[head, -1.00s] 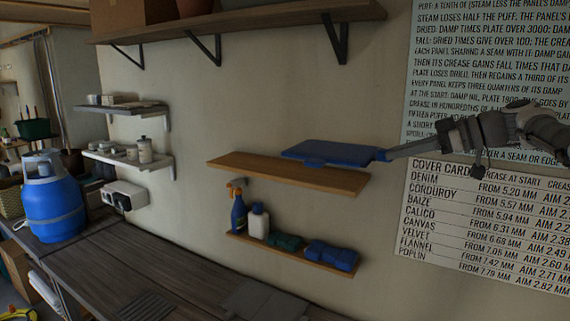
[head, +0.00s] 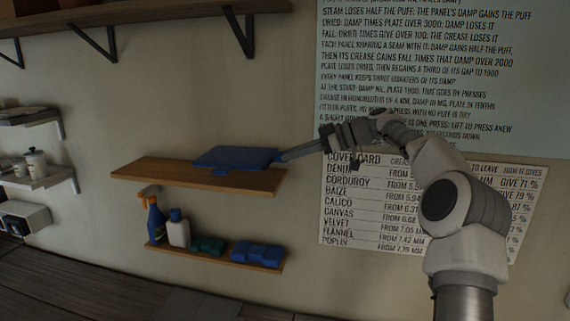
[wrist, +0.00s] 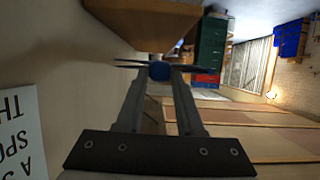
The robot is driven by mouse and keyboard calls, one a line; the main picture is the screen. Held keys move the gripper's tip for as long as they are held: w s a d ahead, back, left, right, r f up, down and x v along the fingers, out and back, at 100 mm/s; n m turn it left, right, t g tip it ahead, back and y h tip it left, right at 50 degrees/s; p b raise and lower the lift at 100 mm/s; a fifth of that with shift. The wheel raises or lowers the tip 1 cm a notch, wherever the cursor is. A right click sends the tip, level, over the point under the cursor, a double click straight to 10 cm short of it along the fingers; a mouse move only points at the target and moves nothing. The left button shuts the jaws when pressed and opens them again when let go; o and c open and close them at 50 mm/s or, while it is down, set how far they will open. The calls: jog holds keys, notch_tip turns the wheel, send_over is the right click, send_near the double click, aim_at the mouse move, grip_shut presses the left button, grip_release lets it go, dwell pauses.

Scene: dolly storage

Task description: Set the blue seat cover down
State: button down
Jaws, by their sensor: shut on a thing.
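The blue seat cover (head: 235,157) is a flat blue panel, lying level at the right part of the upper wooden shelf (head: 150,171) in the head view. It overlaps the shelf in the picture; whether it rests fully on the board I cannot tell. My gripper (head: 281,157) is shut on the cover's right end, with the arm reaching in from the right. In the wrist view a small blue end of the cover (wrist: 159,71) shows between the fingertips (wrist: 157,68), and most of the cover is hidden.
A lower shelf (head: 215,258) holds a spray bottle (head: 155,222), a white bottle (head: 178,229), a green item (head: 208,245) and a blue item (head: 255,253). Wall posters (head: 440,85) hang behind my arm. The upper shelf's left part is bare.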

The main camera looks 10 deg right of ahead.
jog(key=w+f+p, duration=0.2)
jog(key=w+f, duration=0.2)
jog(key=f, duration=0.2)
jog(key=shift+a+f, duration=0.2)
jog(key=shift+a, duration=0.25)
jog(key=c, duration=0.5)
grip_release()
jog(key=shift+c, duration=0.2)
jog(key=b+v, duration=0.1)
jog(key=v, duration=1.1)
jog(key=shift+r, duration=0.1)
